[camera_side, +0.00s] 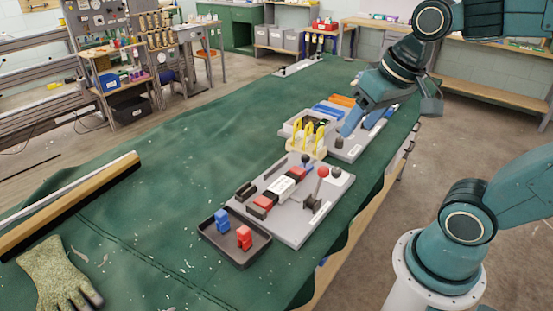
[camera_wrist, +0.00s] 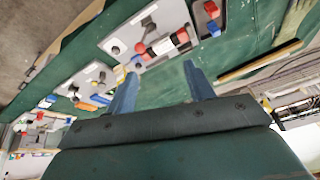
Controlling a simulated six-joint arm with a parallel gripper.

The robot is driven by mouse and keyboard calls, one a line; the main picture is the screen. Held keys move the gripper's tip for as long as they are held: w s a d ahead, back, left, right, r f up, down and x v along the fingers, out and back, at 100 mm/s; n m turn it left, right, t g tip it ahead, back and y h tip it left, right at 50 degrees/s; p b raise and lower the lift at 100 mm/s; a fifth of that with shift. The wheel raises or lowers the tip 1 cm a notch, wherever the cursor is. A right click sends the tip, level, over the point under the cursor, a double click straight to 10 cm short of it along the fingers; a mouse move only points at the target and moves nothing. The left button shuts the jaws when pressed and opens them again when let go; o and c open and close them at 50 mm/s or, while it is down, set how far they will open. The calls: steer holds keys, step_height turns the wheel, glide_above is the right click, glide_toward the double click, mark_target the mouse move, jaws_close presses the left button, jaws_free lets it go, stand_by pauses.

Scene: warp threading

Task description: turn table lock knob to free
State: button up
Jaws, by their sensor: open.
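A grey fixture board (camera_side: 296,232) lies on the green table. It carries red and black blocks around a white block (camera_side: 283,187), a lever with a red ball (camera_side: 323,172), and a round dark knob (camera_side: 336,171) on a pale base at its right corner. I cannot tell for certain which part is the table lock knob. My gripper (camera_side: 362,125) is open and empty, above the neighbouring board behind this fixture, apart from the knob. In the wrist view its two blue fingers (camera_wrist: 160,70) are spread, with the fixture board (camera_wrist: 172,14) beyond them.
A black tray (camera_side: 238,258) with a blue and a red block sits at the board's front. Yellow hooped guides (camera_side: 305,135) stand close left of my gripper. A wooden-backed brush (camera_side: 75,205) and a glove (camera_side: 58,275) lie at left. The table's middle left is clear.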

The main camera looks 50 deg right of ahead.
steer(key=w+d+f+m+g, duration=0.3)
steer(key=w+d+f+m, duration=0.1)
steer(key=w+d+m, duration=0.45)
steer(key=m+g, duration=0.2)
steer(key=m, duration=0.6)
glide_above(337, 170)
step_height(337, 170, down, 10)
steer(key=shift+d+f, duration=0.1)
steer(key=shift+f, duration=0.05)
steer(key=shift+f, duration=0.15)
step_height(337, 170, down, 14)
steer(key=shift+r, duration=0.25)
steer(key=c, duration=1)
